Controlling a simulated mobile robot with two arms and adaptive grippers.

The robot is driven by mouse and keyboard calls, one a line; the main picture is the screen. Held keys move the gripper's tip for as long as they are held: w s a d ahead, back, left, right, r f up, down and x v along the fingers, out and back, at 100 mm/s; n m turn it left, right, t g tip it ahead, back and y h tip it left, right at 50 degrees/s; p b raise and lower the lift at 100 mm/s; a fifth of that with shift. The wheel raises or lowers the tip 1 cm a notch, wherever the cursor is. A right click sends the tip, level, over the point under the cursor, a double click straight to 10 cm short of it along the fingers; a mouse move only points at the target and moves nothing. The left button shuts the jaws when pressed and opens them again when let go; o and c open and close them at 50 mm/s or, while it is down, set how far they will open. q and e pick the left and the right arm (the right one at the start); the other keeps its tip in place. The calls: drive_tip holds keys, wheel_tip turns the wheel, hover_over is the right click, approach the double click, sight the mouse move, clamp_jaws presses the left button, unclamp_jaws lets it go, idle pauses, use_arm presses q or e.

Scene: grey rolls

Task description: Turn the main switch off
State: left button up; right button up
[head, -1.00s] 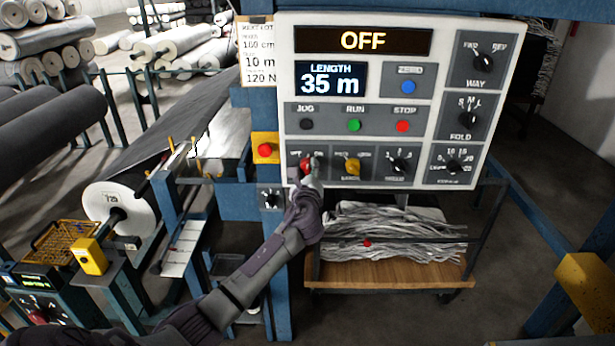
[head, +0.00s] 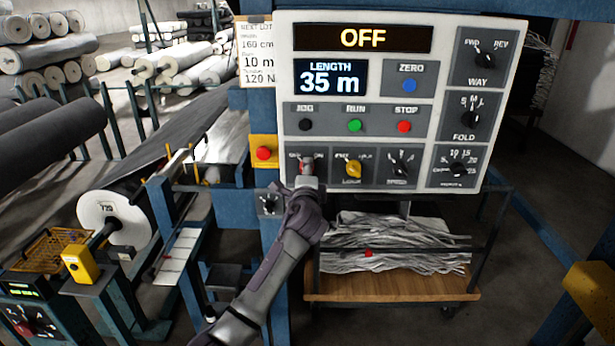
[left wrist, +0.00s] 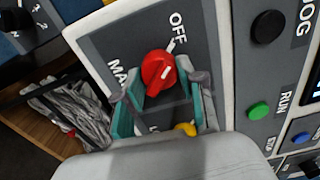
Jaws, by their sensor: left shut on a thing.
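The red main switch knob (left wrist: 158,70) is on the control panel's lower left plate. In the left wrist view its white mark points toward the word OFF. My left gripper (left wrist: 165,100) is shut on this knob, with a teal-lined finger on each side. In the head view my left gripper (head: 308,172) covers most of the switch and part of its label. The panel display (head: 362,38) reads OFF. My right gripper is not in view.
A yellow knob (head: 353,169) sits just right of the switch. Black, green and red buttons (head: 404,126) are above it. A red button on a yellow box (head: 263,153) is to the left. A cart (head: 390,287) with grey strips stands below the panel.

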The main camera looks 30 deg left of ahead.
use_arm(q)
drive_tip(key=shift+n, duration=0.5)
drive_tip(key=o, duration=1.2)
drive_tip(key=shift+c, duration=0.2)
drive_tip(key=v, duration=1.2)
drive_tip(key=shift+a, duration=0.1)
